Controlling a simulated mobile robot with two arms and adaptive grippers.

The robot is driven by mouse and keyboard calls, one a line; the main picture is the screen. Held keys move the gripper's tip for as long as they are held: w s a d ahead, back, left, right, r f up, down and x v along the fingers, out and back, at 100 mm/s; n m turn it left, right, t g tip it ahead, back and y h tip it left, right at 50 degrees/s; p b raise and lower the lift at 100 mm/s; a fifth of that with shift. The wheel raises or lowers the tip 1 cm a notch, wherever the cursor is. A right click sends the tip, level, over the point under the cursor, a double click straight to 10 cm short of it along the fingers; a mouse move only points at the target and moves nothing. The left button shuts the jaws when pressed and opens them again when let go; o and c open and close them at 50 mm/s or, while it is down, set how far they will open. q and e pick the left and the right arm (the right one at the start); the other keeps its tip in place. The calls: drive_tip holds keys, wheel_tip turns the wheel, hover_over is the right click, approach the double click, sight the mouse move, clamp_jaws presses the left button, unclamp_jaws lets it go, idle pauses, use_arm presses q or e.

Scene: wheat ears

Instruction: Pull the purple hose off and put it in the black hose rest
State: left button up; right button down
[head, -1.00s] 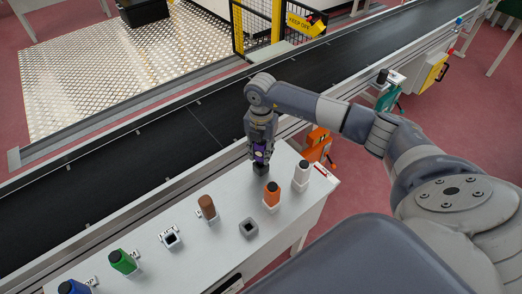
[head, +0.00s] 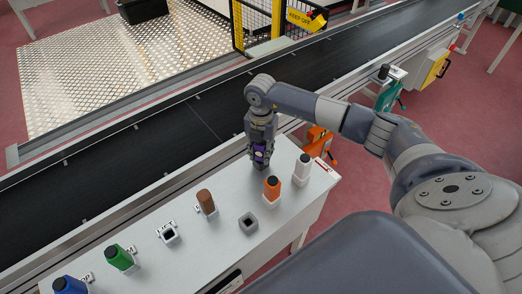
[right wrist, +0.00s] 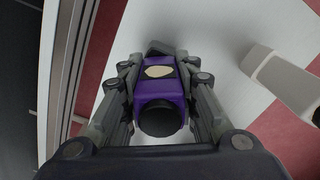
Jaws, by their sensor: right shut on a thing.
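The purple hose (head: 260,153) is in my right gripper (head: 259,157), near the back edge of the white table. In the right wrist view the purple hose (right wrist: 160,98) shows a pale patch and a round black end, between the two fingers of my gripper (right wrist: 160,85). A dark block (head: 259,165) shows right under the hose on the table. It looks like the black hose rest, mostly hidden by the gripper; I cannot tell whether the hose sits in it. My left gripper is not in view.
On the white table (head: 215,255) stand an orange piece (head: 272,188), a white piece (head: 303,168), a brown one (head: 205,200), a green one (head: 120,257) and a blue one (head: 70,285). An empty grey socket (head: 248,223) and a white holder (head: 169,234) are nearby. A black conveyor (head: 190,125) runs behind.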

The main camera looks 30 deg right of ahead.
drive_tip(key=c, duration=1.2)
unclamp_jaws()
wheel_tip(320, 180, up, 12)
drive_tip(key=shift+f, duration=0.1)
drive_tip(key=shift+s, duration=0.1)
